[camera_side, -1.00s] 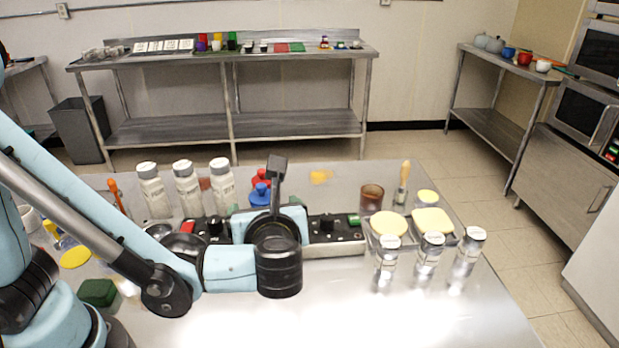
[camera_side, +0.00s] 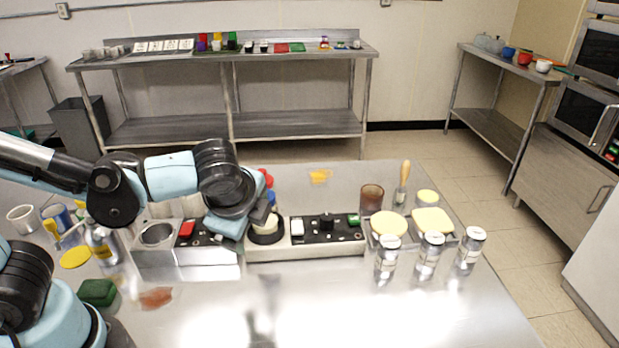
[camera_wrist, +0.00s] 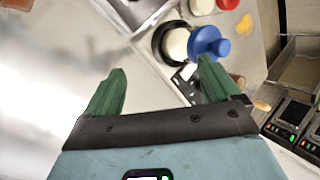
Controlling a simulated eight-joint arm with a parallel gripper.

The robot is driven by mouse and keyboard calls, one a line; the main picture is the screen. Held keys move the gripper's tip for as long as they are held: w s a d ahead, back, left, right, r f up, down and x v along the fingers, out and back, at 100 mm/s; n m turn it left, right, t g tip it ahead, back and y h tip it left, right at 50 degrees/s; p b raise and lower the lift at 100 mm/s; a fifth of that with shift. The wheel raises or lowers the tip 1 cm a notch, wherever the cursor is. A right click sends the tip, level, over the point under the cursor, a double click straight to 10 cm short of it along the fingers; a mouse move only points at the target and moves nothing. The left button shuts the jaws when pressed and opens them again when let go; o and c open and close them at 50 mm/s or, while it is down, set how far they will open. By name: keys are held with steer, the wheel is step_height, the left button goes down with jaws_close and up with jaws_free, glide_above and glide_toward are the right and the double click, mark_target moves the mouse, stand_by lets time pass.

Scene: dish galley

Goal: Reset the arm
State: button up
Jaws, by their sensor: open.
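My gripper (camera_wrist: 160,88) shows two green fingers spread apart in the wrist view, with nothing between them. In the side view my wrist hangs above the middle of the steel table (camera_side: 330,310). The gripper's end there is partly hidden by my own arm, beside a round black-and-white piece. In the wrist view a blue-topped item (camera_wrist: 207,42) lies just beyond the right finger. Whether the finger touches it I cannot tell.
A green block (camera_side: 97,292) lies at left. The table's front middle is clear.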

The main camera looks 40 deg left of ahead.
steer(key=s+a+r+n+t+h, duration=0.1)
steer(key=a+n+h, duration=0.3)
steer(key=n, duration=1)
steer(key=shift+s+a+r+t, duration=0.2)
steer(key=shift+a+r+t, duration=0.5)
steer(key=shift+r, duration=0.2)
